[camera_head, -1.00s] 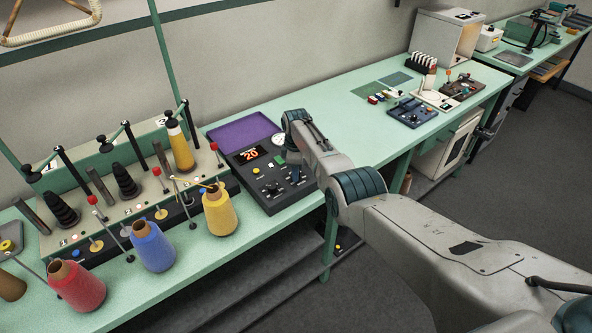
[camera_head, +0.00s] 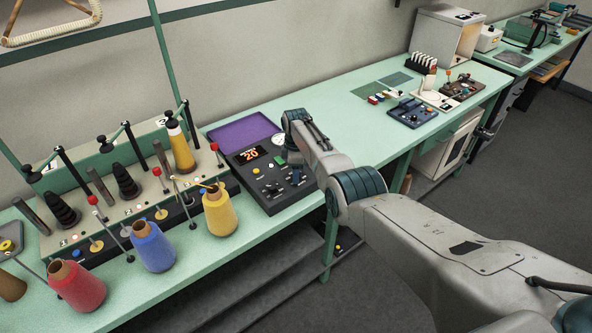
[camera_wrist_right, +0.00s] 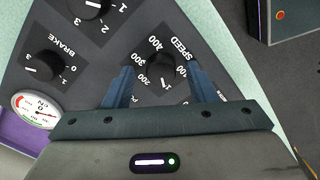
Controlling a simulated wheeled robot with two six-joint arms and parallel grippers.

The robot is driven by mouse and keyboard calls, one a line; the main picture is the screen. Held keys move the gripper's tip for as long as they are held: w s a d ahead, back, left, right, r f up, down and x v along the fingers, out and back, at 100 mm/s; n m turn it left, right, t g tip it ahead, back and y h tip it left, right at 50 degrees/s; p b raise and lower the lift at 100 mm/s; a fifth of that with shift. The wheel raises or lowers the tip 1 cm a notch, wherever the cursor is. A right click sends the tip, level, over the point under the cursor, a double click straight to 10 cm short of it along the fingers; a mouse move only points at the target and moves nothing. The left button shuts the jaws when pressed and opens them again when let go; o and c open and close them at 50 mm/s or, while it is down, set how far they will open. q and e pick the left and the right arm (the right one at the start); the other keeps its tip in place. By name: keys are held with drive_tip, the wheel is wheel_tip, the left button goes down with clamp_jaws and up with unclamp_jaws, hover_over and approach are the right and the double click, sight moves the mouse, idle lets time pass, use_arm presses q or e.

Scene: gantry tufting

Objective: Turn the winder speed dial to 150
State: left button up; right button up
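The speed dial (camera_wrist_right: 163,63) is a round black knob on the dark winder panel, with "SPEED" and numbers printed around it. My right gripper (camera_wrist_right: 162,76) is open, its two blue fingers on either side of the dial, with gaps showing between them and the knob. I cannot tell which number the dial points to. In the head view the winder (camera_head: 264,196) stands on the bench with a lit orange display (camera_head: 249,154) that seems to read 20. My right arm partly covers the panel's far side there. My left gripper is not in view.
The brake dial (camera_wrist_right: 44,66), another dial (camera_wrist_right: 90,5) and a round gauge (camera_wrist_right: 35,110) are close by on the panel. A purple tray (camera_head: 240,131) lies behind it. Yellow (camera_head: 220,214), blue (camera_head: 153,247) and red (camera_head: 77,287) cones stand to the left.

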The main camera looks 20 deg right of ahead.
drive_tip(key=shift+r, duration=0.5)
wheel_tip(320, 180, up, 10)
drive_tip(key=b, duration=0.2)
drive_tip(key=shift+f, duration=0.1)
